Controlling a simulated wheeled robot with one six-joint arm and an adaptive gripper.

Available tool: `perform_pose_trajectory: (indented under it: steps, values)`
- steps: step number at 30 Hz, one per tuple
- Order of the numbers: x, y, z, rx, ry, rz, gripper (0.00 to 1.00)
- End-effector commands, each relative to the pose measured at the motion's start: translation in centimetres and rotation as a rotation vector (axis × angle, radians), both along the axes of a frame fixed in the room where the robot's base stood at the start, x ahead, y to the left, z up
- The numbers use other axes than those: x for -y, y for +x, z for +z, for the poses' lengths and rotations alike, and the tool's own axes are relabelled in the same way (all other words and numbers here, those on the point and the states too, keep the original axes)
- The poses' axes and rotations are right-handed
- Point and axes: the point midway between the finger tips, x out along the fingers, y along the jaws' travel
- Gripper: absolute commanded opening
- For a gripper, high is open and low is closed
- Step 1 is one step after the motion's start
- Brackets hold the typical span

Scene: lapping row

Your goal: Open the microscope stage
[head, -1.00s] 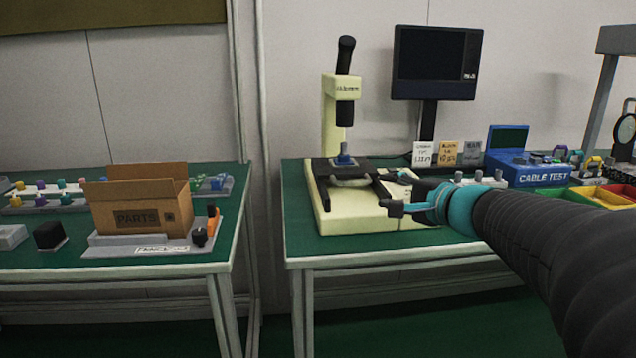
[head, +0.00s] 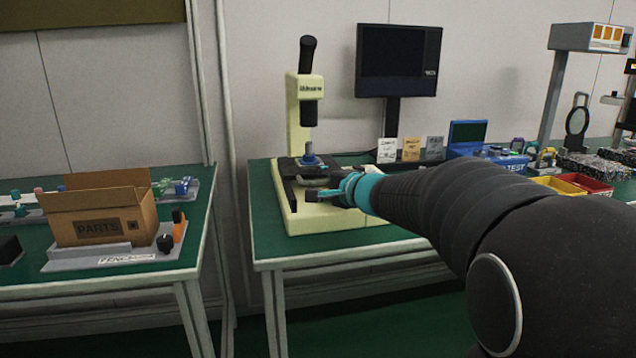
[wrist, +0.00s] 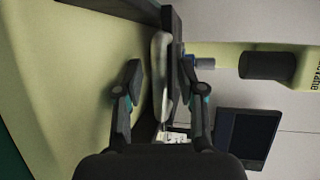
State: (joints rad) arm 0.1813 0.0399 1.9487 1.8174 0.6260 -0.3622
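The cream microscope (head: 298,120) stands on the green bench, with a black stage (head: 290,168) low on its cream base (head: 330,218). A small blue piece (head: 311,160) is on the stage. In the wrist view, a pale grey handle (wrist: 161,75) runs along the edge of the dark stage (wrist: 175,50). My gripper (wrist: 160,84) is open, with its two fingers on either side of the handle. The left finger is clearly apart from it; the right finger is close, contact unclear. In the head view my gripper (head: 318,195) is at the stage's front and hides most of the handle.
A dark monitor (head: 398,62) stands behind, right of the microscope. Small cards (head: 411,149) and a blue cable tester (head: 468,138) are further right. A parts box (head: 100,212) is on the separate left bench. My arm covers the bench's front right.

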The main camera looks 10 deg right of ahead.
Motion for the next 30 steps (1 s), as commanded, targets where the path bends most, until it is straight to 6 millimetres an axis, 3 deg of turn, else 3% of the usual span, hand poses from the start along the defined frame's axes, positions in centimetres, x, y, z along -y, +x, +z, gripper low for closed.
perform_pose_trajectory:
  steps: [4, 9, 20, 30]
  values:
    - [0.0, 0.0, 0.0, 0.000, 0.000, 0.000, 0.39]
    - [0.0, 0.0, 0.0, 0.000, 0.000, 0.000, 0.00]
    - [0.1, -0.6, -0.1, 0.001, 0.000, 0.000, 0.00]
    - [0.3, -6.1, -0.3, 0.005, -0.001, -0.001, 0.00]
